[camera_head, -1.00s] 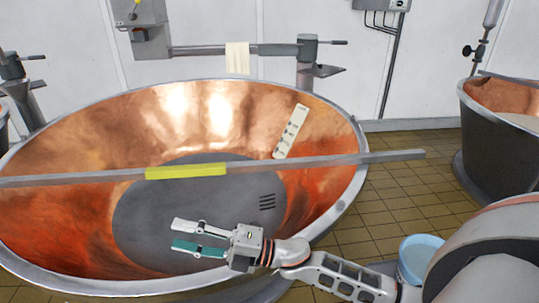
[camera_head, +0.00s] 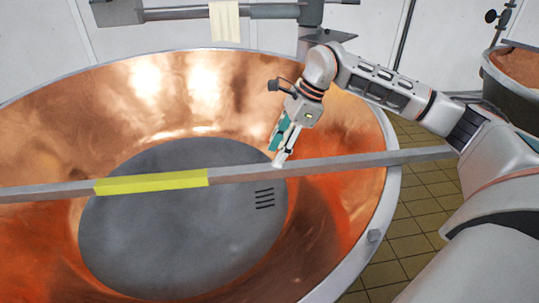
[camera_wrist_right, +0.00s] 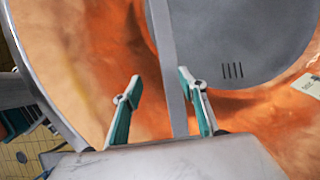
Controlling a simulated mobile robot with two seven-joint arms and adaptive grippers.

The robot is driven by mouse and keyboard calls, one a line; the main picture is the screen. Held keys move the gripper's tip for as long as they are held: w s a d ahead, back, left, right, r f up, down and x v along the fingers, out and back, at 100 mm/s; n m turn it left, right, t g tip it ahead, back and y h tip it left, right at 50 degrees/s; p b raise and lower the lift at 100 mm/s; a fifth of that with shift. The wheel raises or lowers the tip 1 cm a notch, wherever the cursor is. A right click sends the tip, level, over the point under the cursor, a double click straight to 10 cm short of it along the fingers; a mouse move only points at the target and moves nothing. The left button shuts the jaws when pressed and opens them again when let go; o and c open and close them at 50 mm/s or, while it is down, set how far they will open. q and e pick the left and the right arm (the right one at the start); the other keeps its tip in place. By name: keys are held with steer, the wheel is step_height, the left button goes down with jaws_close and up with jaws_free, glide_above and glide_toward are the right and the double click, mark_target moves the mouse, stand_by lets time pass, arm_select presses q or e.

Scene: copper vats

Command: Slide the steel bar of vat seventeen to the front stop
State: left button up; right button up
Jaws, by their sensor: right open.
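The steel bar (camera_head: 330,165) lies across the rim of the large copper vat (camera_head: 345,240), with a yellow band (camera_head: 150,183) around part of it. The bar's right end passes over the vat's right rim. My right gripper (camera_head: 279,150) reaches in from the right and points down at the bar, right of the yellow band. Its jaws are open. In the right wrist view the bar (camera_wrist_right: 170,60) runs between the two fingers (camera_wrist_right: 158,76), with a gap on each side. Whether they are level with the bar is hard to tell. My left gripper is not in view.
A crossbeam (camera_head: 175,13) with a pale cloth (camera_head: 225,22) stands behind the vat. Another vat (camera_head: 515,85) stands at the far right. A cream plate (camera_wrist_right: 308,85) shows inside the vat in the right wrist view. Tiled floor (camera_head: 405,235) is visible right of the vat.

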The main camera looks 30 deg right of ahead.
steer(key=shift+w+d+r+h, duration=0.1)
steer(key=shift+w+d+h, duration=0.1)
steer(key=shift+d, duration=0.45)
steer(key=shift+w+d+h, duration=0.1)
steer(key=shift+w+d, duration=0.1)
steer(key=shift+d, duration=0.4)
steer(key=b+x, duration=0.1)
steer(key=x, duration=0.6)
steer(key=shift+a+f, duration=0.15)
steer(key=shift+f, duration=0.05)
jaws_close()
